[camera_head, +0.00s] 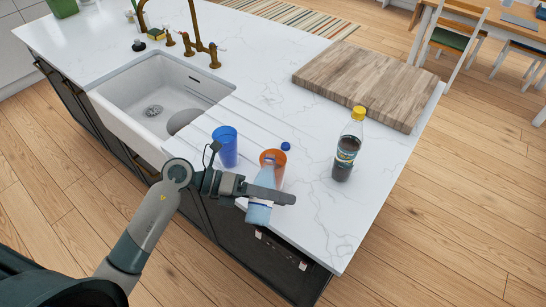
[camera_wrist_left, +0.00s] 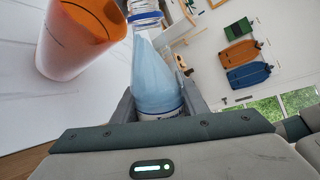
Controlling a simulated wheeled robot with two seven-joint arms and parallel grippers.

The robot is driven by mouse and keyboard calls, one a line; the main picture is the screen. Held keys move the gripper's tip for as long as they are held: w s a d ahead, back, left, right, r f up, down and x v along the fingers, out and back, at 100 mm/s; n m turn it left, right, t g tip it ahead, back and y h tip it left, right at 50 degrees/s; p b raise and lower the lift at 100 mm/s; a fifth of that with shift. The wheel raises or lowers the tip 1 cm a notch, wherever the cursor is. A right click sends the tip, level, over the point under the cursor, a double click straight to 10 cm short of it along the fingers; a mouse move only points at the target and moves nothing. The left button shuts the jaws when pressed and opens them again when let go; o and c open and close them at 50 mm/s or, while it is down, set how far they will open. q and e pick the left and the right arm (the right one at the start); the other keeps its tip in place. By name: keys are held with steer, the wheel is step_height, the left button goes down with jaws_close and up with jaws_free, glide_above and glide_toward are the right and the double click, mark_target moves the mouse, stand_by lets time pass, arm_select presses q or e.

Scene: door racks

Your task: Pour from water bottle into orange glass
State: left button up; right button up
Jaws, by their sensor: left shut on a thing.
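The water bottle (camera_head: 259,213) is clear and light blue. My left gripper (camera_head: 266,193) is shut on its body, at the front edge of the counter. In the left wrist view the bottle (camera_wrist_left: 157,80) stands between the fingers, with a blue ring near its neck. The orange glass (camera_head: 273,158) stands upright on the counter, just behind the bottle. In the wrist view the glass (camera_wrist_left: 78,38) is left of the bottle's neck, apart from it there. In the head view the bottle's top overlaps the glass; I cannot tell whether they touch. My right gripper is out of view.
A blue cup (camera_head: 225,146) stands left of the glass. A small blue cap (camera_head: 285,146) shows behind the glass. A dark soda bottle (camera_head: 346,150) with a yellow cap stands right, before a wooden board (camera_head: 365,82). The sink (camera_head: 150,100) is left. Counter between glass and soda bottle is clear.

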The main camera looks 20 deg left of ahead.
arm_select(q)
steer(key=shift+s+n+p, duration=0.2)
steer(key=shift+n+p, duration=0.2)
steer(key=shift+p, duration=0.5)
stand_by(0.9)
steer(key=shift+w+r+n+g+p, duration=0.25)
steer(key=shift+r+n+g+p, duration=0.4)
steer(key=shift+p, duration=0.8)
stand_by(1.7)
steer(key=f+b, duration=0.1)
steer(key=b, duration=0.1)
steer(key=f+m+t+b, duration=0.1)
steer(key=b, duration=0.1)
steer(key=shift+s+f, duration=0.25)
steer(key=shift+s, duration=0.05)
steer(key=m+b, duration=0.1)
steer(key=b, duration=0.1)
steer(key=w+m+t+b, duration=0.1)
steer(key=b, duration=0.2)
steer(key=shift+w+f+m+b, duration=0.2)
steer(key=shift+f+m+b, duration=0.05)
steer(key=shift+f+b, duration=0.1)
steer(key=shift+w+r+t, duration=0.1)
steer(key=shift+r+t, duration=0.05)
steer(key=shift+t, duration=0.1)
steer(key=shift+r, duration=0.2)
